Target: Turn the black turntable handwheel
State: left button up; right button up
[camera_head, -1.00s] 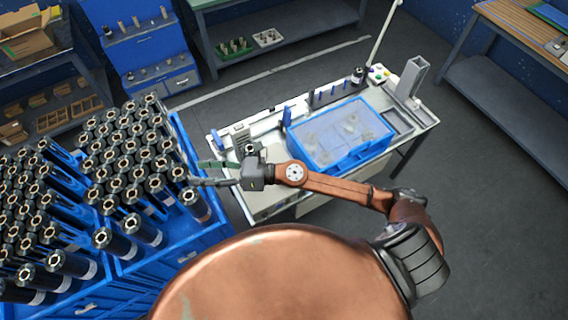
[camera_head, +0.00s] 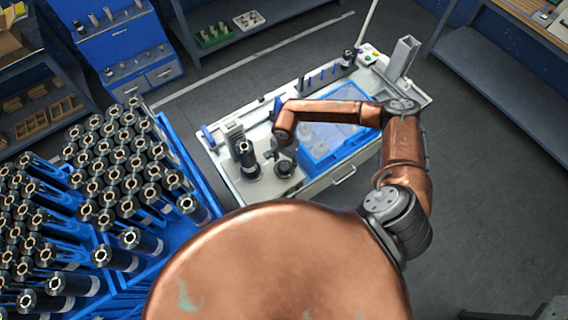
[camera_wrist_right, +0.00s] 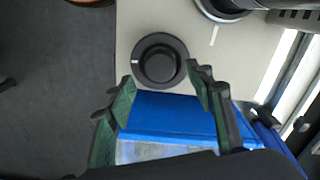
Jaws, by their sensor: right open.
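The black turntable handwheel (camera_wrist_right: 160,62) is a round dark knob with a small white mark, on the light bench top. In the head view the handwheel (camera_head: 285,169) sits at the bench's near side, right of the turntable with an upright black roll (camera_head: 247,156). My right gripper (camera_wrist_right: 160,78) is open and points down, its green-padded fingers spread to either side of the wheel's near edge; I see no contact. In the head view my right wrist hides most of that gripper. A part of the turntable (camera_wrist_right: 222,8) shows at the wrist view's top edge. My left gripper is out of view.
A blue bin (camera_head: 335,140) with a clear content stands right beside the handwheel, and its blue edge (camera_wrist_right: 170,115) lies under my fingers in the wrist view. Blue carts of black rolls (camera_head: 120,170) stand left. Open floor lies right of the bench.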

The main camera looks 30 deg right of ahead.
aim_at(285, 166)
jog(key=shift+f, duration=1.65)
jog(key=shift+c, duration=0.2)
jog(key=c, duration=1.1)
